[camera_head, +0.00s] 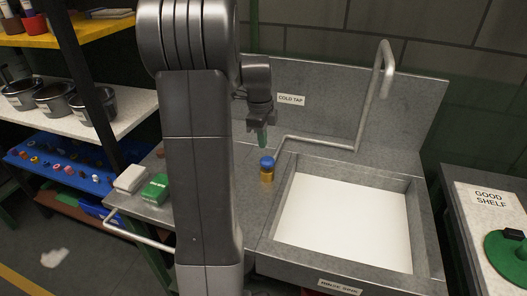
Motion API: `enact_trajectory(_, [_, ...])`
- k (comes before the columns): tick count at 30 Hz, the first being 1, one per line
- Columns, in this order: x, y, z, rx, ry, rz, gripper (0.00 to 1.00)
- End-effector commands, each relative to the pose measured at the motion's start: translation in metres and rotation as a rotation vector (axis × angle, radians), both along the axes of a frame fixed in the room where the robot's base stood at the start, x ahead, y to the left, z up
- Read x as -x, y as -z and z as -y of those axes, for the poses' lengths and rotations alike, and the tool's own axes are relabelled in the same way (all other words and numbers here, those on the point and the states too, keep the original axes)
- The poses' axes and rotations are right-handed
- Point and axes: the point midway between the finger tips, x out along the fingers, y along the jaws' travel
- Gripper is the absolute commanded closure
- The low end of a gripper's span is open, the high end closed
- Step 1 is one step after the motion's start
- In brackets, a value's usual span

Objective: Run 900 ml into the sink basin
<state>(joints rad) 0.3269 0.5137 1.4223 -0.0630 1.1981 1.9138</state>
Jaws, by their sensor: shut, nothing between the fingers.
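The sink basin (282,205) is a grey metal trough with a plain white floor, at the right of centre. No stream shows between the spout and the basin. The tap's bent pipe (318,143) runs along the back to a tall hooked spout (386,82) above the basin's back. The tap's blue knob (267,161) sits on a brass body (267,176) left of the basin. A "COLD TAP" label (291,100) is on the backsplash. My gripper (262,141) is shut and empty, pointing down just above the knob; I cannot tell whether it touches the knob.
My arm hides part of the counter. A green-and-white block (155,188) and a pale block (130,178) lie on the left counter. Shelves with dark pots (55,99) stand at left. A "GOOD SHELF" counter (474,212) with a green disc (508,255) stands at right.

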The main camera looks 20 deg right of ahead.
Motion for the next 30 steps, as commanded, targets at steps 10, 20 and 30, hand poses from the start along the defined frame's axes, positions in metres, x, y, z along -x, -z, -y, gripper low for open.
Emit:
enact_trajectory(10, [0.001, 0.046, 0.003, 0.0, 0.0, 0.0, 1.0])
enact_trajectory(20, [0.001, 0.05, 0.003, 0.001, 0.0, 0.001, 1.0])
enact_trajectory(30, [0.001, 0.075, 0.003, -0.001, 0.0, -0.001, 1.0])
